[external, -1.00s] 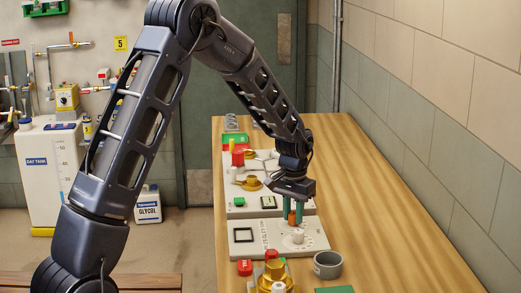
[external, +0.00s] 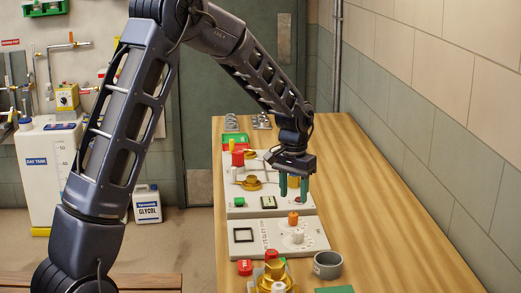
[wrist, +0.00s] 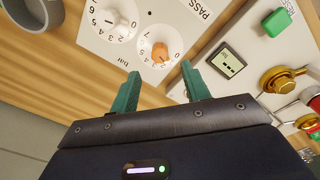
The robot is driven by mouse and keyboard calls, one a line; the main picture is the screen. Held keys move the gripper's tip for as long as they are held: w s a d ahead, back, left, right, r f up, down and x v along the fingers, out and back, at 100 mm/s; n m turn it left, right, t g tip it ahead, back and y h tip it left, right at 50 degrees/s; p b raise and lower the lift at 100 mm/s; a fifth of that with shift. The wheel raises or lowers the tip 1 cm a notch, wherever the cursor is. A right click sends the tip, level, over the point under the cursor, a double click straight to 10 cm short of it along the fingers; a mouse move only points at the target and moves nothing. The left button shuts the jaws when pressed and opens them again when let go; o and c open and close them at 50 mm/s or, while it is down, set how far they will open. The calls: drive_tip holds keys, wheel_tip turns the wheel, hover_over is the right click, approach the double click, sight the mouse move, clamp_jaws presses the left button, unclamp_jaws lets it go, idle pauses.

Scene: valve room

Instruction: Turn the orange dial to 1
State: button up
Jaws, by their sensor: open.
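The orange dial (external: 293,217) sits on a pale panel on the wooden bench, with a white scale around it. It also shows in the wrist view (wrist: 160,52), just beyond my fingertips. I cannot read its setting surely. A white dial (external: 298,237) with its own numbered scale is beside it, at upper left of it in the wrist view (wrist: 116,29). My gripper (external: 293,194) is open and empty, its green fingers pointing down, raised and apart from the orange dial, on its far side in the external view.
Behind is another panel (external: 236,211) with a green button, a small display (wrist: 227,61) and brass valves. A red knob and a brass valve (external: 273,276) are at the front. The bench's right side is clear.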

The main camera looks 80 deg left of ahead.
sight(293, 214)
drive_tip(key=shift+r, duration=2)
drive_tip(key=s+d+r+m+t, duration=0.1)
drive_tip(key=d+r, duration=0.4)
drive_tip(key=d, duration=0.4)
drive_tip(key=s+d+r+m+y, duration=0.1)
drive_tip(key=d+r+m, duration=0.1)
drive_tip(key=d+r, duration=0.6)
drive_tip(key=s+d+r+m+t, duration=0.1)
drive_tip(key=d+r, duration=0.2)
drive_tip(key=d, duration=0.8)
drive_tip(key=s+d+r+m+t, duration=0.1)
drive_tip(key=s+d+m, duration=0.4)
drive_tip(key=s+d, duration=1.5)
drive_tip(key=shift+s+r+m+t+h, duration=0.3)
drive_tip(key=shift+r+t+h, duration=0.1)
drive_tip(key=shift+t, duration=0.3)
